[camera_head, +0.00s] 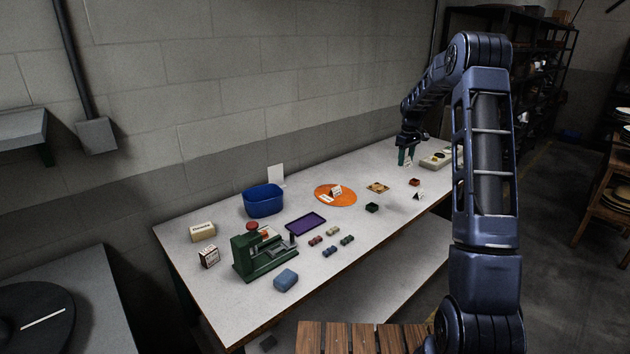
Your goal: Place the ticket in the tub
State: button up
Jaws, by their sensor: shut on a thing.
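The blue tub (264,208) stands open-topped near the back of the table, left of centre. My gripper (406,161) points down over the far right part of the table, well to the right of the tub. Its fingers are shut on a small pale piece that looks like the ticket (409,163). The piece is tiny here, and the fingers partly hide it. I cannot tell whether it touches the table.
A green press (260,255), purple tray (306,223) and orange disc (343,200) with a tent card stand on the table (220,295). Several small blocks lie in the middle. A white card (276,174) stands behind the tub. A pale box (436,160) is right of my gripper.

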jog(key=w+a, duration=0.2)
jog(key=a, duration=0.6)
jog(key=w+a, duration=0.2)
jog(key=a, duration=0.7)
jog(key=s+a, duration=0.3)
jog(key=a, duration=1.1)
jog(key=s+a, duration=0.3)
jog(key=a, duration=1.1)
jog(key=s+a, duration=0.4)
jog(key=a, duration=1)
jog(key=shift+n, duration=0.3)
jog(key=f, duration=1.9)
jog(key=shift+w+a+f, duration=0.15)
jog(key=shift+w+f, duration=0.05)
jog(key=shift+f, duration=0.1)
jog(key=o, duration=0.9)
notch_tip(320, 180, up, 12)
jog(key=shift+r, duration=0.1)
